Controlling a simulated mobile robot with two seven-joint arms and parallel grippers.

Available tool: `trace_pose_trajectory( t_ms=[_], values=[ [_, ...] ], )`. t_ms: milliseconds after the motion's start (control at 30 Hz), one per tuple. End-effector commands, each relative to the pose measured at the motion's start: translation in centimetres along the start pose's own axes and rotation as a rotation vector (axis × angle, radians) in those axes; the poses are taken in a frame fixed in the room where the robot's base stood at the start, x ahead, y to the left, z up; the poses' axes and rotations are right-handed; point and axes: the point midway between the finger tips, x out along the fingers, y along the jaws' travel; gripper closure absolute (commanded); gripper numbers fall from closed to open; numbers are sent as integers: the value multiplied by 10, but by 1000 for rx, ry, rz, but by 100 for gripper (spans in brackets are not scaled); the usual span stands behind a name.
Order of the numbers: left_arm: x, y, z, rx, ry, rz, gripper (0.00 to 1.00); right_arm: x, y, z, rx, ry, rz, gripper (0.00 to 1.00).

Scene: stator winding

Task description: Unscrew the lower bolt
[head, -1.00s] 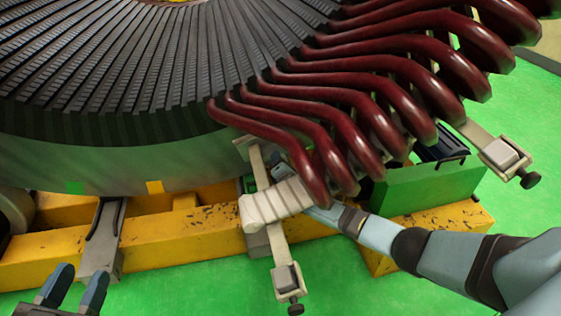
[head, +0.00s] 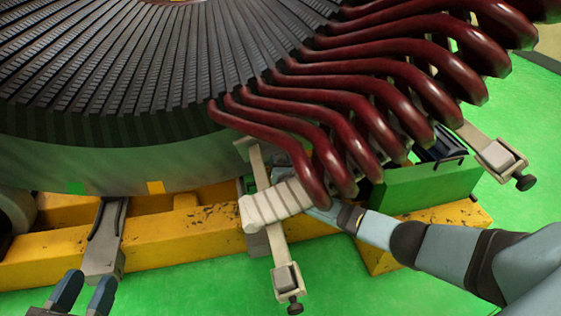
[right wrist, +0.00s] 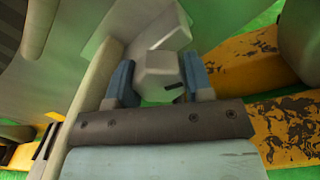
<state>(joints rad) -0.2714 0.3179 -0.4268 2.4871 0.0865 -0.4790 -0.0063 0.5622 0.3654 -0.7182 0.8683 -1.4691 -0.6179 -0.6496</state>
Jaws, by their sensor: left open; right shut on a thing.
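A pale grey bolt (right wrist: 160,75) with flat faces sits between the blue fingers of my right gripper (right wrist: 160,84) in the right wrist view. The gripper is shut on it. I cannot tell from its face alone which bolt it is. In the head view my right gripper reaches under the red coil ends, beside the white ribbed block (head: 276,205). Its fingertips and the bolt are hidden there. My left gripper (head: 85,293) is open and empty at the bottom left edge of the head view, apart from the stator.
The dark slotted stator (head: 130,90) fills the upper left, with red coils (head: 400,70) at the upper right. A clamp bar with a dark knob (head: 295,308) sticks out below the block. A yellow beam (head: 170,240) runs underneath. Green floor (head: 200,285) is clear in front.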

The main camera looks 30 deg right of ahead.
Motion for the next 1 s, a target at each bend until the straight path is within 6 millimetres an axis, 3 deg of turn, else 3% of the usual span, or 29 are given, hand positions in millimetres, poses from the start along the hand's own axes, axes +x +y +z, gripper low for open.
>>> trace_pose_trajectory(
  t_ms=[467,500,600,867,1000],
  values=[
    [0,0,0,-6,0,-2,57,0,0,-1,-14,1,0,76],
    [0,0,0,-6,0,-2,57,0,0,-1,-14,1,0,46],
    [0,0,0,-6,-1,-2,57,0,0,-1,-14,1,0,27],
    [0,0,-1,-6,-1,-2,57,-1,0,0,-13,0,0,27],
    [1,0,-7,-20,-7,2,57,-12,0,2,-14,1,-1,27]
  ],
)
